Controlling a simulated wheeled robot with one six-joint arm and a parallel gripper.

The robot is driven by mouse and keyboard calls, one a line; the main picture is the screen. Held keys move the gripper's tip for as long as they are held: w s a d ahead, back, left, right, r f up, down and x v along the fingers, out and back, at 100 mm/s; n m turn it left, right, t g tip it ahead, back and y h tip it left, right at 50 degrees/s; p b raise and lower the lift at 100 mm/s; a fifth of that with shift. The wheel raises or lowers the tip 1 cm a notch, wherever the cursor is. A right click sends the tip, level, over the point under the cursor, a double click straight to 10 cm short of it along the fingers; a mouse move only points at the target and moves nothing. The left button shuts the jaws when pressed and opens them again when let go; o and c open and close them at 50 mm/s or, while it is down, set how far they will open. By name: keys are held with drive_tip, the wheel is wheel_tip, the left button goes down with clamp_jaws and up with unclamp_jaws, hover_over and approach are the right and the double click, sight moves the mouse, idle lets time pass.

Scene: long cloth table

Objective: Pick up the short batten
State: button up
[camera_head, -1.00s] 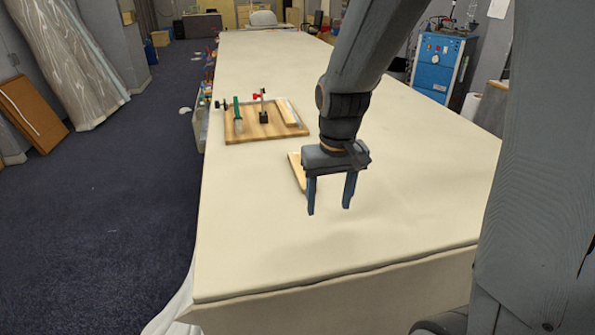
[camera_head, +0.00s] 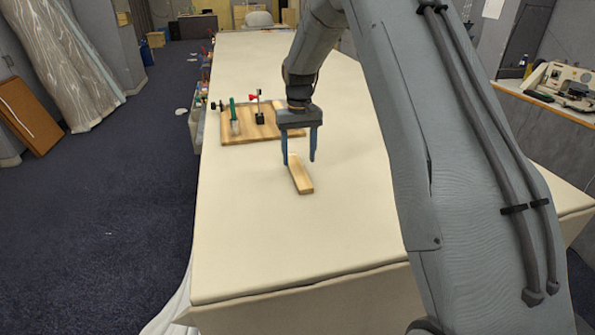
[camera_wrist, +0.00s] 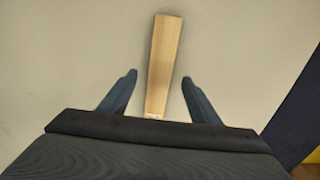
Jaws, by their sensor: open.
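The short batten (camera_head: 301,177) is a small pale wooden strip lying flat on the cream cloth table (camera_head: 270,240). In the wrist view the batten (camera_wrist: 163,62) runs lengthwise up the picture, between the two finger lines. My gripper (camera_head: 300,162) is open and empty with its fingers pointing down, above and by the batten's far end. In the wrist view the gripper's fingers (camera_wrist: 159,73) stand apart, one on each side of the batten, with a gap on both sides. The batten's near end there is partly hidden by the gripper body.
Behind the gripper lies a wooden board (camera_head: 241,139) carrying a green-handled tool (camera_head: 233,112) and a small black stand with a red part (camera_head: 259,115). The board's right side is hidden by my gripper. The cloth in front of and left of the batten is clear.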

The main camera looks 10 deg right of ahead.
sight(298, 171)
drive_tip(key=shift+f+p, duration=1.05)
drive_tip(key=shift+f, duration=1.4)
drive_tip(key=shift+w, duration=0.1)
drive_tip(key=c, duration=1.2)
